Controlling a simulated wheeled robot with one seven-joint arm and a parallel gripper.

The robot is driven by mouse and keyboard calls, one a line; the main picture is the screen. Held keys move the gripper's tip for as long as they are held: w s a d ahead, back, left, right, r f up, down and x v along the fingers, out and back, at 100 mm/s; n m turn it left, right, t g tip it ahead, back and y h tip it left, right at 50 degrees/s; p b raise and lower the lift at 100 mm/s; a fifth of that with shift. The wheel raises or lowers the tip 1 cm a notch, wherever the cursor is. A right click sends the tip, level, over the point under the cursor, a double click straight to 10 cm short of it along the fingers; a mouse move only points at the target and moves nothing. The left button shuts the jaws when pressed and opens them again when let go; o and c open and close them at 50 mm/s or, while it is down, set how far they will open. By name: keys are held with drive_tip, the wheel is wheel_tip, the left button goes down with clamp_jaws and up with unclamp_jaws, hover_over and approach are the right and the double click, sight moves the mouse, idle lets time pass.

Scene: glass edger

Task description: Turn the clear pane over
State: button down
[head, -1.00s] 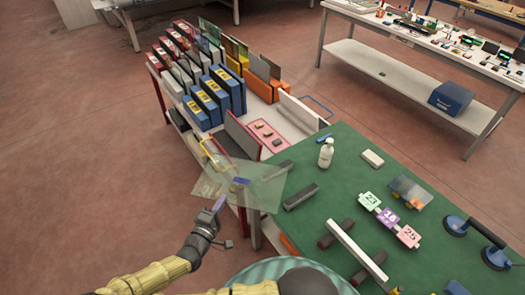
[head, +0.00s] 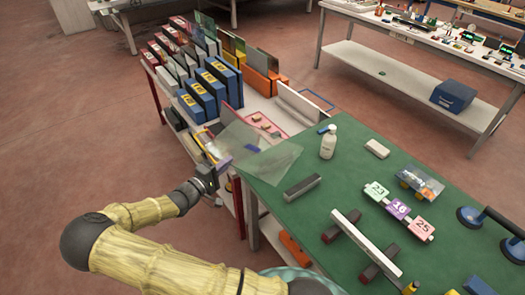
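The clear pane (head: 272,162) is a see-through greenish sheet. It hangs in the air over the left corner of the green mat (head: 330,192) and the edge of the rack cart, tilted. My gripper (head: 223,165) is at its left edge, with a blue-purple fingertip against the glass, and appears shut on it. A second blue-purple patch (head: 252,148) shows at the pane's middle; I cannot tell whether it is on, in front of or behind the glass. The grip itself is small and partly unclear.
A dark block (head: 302,187), a white bottle (head: 328,142) and a pale block (head: 377,148) stand on the mat. Number tags (head: 398,209), a white bar (head: 365,245) and a suction lifter (head: 486,228) lie to the right. Blue racks (head: 212,92) stand behind the pane.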

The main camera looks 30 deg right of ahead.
sight(242, 152)
drive_tip(key=d+g+b, duration=0.1)
drive_tip(key=d, duration=0.1)
drive_tip(key=w+d+m+g+b, duration=0.1)
drive_tip(key=d+b, duration=0.1)
drive_tip(key=w+d+m+g+b, duration=0.1)
drive_tip(key=d+b, duration=0.1)
drive_tip(key=d, duration=0.1)
drive_tip(key=shift+r+h, duration=0.2)
drive_tip(key=shift+h, duration=0.2)
drive_tip(key=d+g+b, duration=0.1)
drive_tip(key=d, duration=0.1)
drive_tip(key=d+r+m+g+b, duration=0.1)
drive_tip(key=d+b, duration=0.1)
drive_tip(key=d, duration=0.1)
drive_tip(key=d+r+m+g+b, duration=0.1)
drive_tip(key=d+b, duration=0.1)
drive_tip(key=shift+s+d+r, duration=0.15)
drive_tip(key=shift+d, duration=0.05)
drive_tip(key=shift+s+d+r+g, duration=0.1)
drive_tip(key=shift+s+r+g, duration=0.05)
drive_tip(key=shift+r+g, duration=0.2)
drive_tip(key=shift+s+d, duration=0.1)
drive_tip(key=shift+d, duration=0.1)
drive_tip(key=shift+s, duration=0.1)
